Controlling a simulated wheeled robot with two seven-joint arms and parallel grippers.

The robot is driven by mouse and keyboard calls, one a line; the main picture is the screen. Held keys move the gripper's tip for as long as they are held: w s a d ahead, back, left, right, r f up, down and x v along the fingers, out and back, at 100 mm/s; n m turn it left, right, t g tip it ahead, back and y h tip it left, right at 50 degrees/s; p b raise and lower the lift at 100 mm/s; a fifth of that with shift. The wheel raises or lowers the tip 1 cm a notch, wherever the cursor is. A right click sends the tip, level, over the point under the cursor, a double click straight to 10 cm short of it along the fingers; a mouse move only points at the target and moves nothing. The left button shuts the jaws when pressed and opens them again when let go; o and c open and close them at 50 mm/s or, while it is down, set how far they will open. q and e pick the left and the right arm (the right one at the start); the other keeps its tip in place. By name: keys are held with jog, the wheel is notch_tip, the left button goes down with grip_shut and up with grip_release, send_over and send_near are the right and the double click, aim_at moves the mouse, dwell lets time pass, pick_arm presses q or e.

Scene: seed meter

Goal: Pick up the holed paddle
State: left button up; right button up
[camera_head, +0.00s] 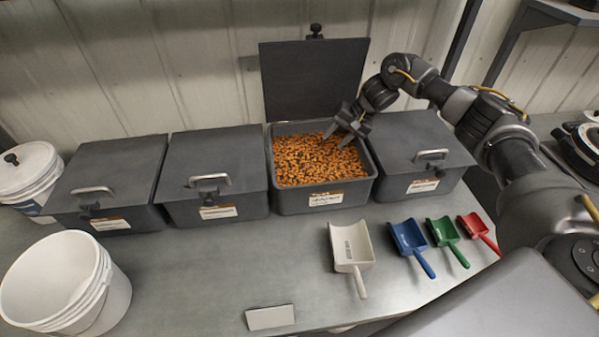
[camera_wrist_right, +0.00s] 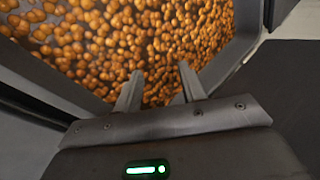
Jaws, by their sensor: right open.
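A white scoop-shaped paddle (camera_head: 350,245) lies on the bench in front of the open bin, its handle toward the front edge. It has a small dark patterned patch; I cannot tell whether this is holes, and no other paddle plainly shows any. My right gripper (camera_head: 343,134) is well behind it, over the open bin (camera_head: 325,197) of orange-brown pellets (camera_head: 305,160). In the right wrist view the two fingers (camera_wrist_right: 158,82) are apart, with only pellets (camera_wrist_right: 150,40) seen between and beyond them. I cannot tell whether the tips touch the pellets. My left gripper is out of view.
Blue (camera_head: 409,239), green (camera_head: 443,232) and red (camera_head: 475,225) scoops lie to the right of the white one. Closed grey bins (camera_head: 210,165) flank the open bin. A white bucket (camera_head: 110,300) stands front left, a lidded one (camera_head: 28,170) behind. The bench's middle left is clear.

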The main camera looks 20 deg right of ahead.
aim_at(317, 158)
jog(key=p+x, duration=0.1)
jog(key=x, duration=0.4)
jog(key=shift+f, duration=0.1)
jog(key=p+x, duration=0.1)
jog(key=x, duration=0.3)
jog(key=shift+a+f, duration=0.15)
jog(key=shift+a, duration=0.05)
jog(key=shift+w+a+f, duration=0.2)
jog(key=shift+f, duration=0.2)
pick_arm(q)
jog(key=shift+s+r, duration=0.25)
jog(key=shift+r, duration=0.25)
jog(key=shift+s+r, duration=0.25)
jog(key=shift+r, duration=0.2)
pick_arm(e)
grip_shut()
